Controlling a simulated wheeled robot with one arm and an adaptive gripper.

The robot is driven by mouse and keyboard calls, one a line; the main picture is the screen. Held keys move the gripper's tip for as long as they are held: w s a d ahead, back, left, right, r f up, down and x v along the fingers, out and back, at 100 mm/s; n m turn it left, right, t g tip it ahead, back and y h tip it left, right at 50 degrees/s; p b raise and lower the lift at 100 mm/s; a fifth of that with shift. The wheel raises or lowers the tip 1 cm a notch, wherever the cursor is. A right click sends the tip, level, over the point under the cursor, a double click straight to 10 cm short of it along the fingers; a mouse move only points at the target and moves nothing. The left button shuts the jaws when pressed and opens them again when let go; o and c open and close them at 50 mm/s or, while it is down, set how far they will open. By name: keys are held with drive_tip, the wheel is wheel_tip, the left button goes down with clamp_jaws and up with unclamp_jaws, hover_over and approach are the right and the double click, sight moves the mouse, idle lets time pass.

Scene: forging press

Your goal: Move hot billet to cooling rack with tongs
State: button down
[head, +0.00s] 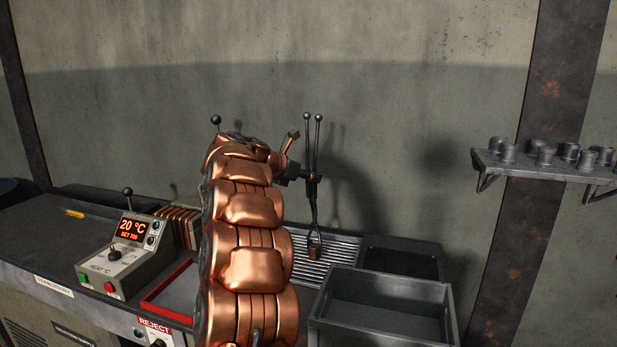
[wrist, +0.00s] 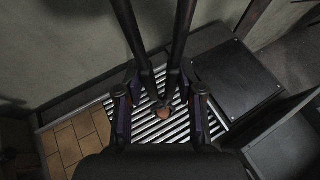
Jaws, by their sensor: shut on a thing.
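My gripper (head: 312,178) is shut on the tongs (head: 315,205), which stand upright with two ball-ended handles up and jaws down. A small dull brown billet (head: 314,252) is at the tongs' jaws, over the slatted cooling rack (head: 343,246). In the wrist view my gripper (wrist: 161,95) has a finger on each side of the tongs (wrist: 182,40). The billet (wrist: 163,113) shows reddish brown between the tongs' tips above the rack's slats (wrist: 150,131). I cannot tell whether the billet touches the rack. My arm hides the rack's left part in the head view.
A grey open bin (head: 385,308) stands in front of the rack, and a dark flat plate (head: 405,262) lies to its right. A control box reading 20 °C (head: 128,250) and a red-edged reject tray (head: 168,288) are left. A wall shelf (head: 545,168) holds several cups.

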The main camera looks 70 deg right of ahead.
drive_tip(key=shift+f+b, duration=0.35)
drive_tip(key=shift+b, duration=0.1)
idle(0.4)
drive_tip(key=c, duration=1.1)
unclamp_jaws()
drive_tip(key=shift+o, duration=0.5)
drive_tip(key=shift+o, duration=0.4)
drive_tip(key=shift+o, duration=1.2)
drive_tip(key=shift+r, duration=0.1)
